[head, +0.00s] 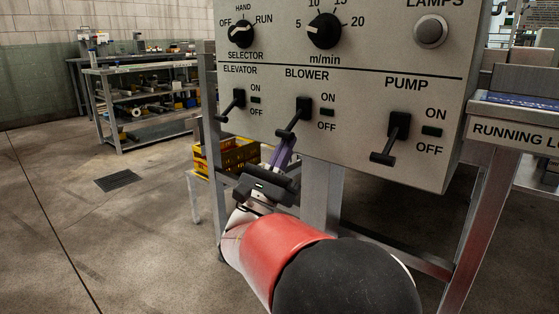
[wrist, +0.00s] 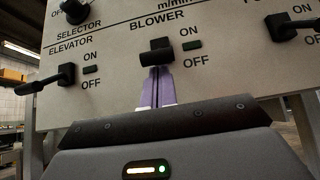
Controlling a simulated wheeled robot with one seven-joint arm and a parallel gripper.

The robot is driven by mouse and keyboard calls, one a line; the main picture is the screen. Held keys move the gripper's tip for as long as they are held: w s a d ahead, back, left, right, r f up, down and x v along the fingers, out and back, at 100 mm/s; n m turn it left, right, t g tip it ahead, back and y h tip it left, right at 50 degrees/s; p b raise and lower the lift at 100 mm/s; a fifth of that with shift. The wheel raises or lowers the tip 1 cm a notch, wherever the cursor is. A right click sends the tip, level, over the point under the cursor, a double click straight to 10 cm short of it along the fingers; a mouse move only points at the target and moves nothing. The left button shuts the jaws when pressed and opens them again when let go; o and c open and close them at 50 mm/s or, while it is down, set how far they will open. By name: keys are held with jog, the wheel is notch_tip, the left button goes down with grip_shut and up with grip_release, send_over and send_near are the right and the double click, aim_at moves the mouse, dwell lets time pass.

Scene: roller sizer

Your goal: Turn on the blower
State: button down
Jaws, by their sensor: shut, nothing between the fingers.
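The blower switch (head: 303,108) is a black lever on the grey control panel (head: 350,146), under the BLOWER label, with ON above OFF at its right. Its lever slants down toward OFF, ending in a crossbar handle. The small indicator (head: 326,113) beside it looks dark. My gripper (head: 284,146) is shut and empty, its purple fingers pointing up just below the handle. In the wrist view the fingertips (wrist: 156,72) meet the lower edge of the blower lever (wrist: 157,56); I cannot tell whether they touch.
The elevator switch (head: 238,100) is to the left and the pump switch (head: 398,128) to the right, both levers down. Above are the selector knob (head: 241,34), a speed dial (head: 324,31) and the lamps button (head: 431,30). A yellow crate (head: 238,156) stands behind at left.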

jog(key=shift+r, duration=0.15)
jog(key=shift+s+a+r+g+p, duration=0.15)
jog(key=shift+g+p, duration=0.15)
jog(key=shift+p, duration=0.5)
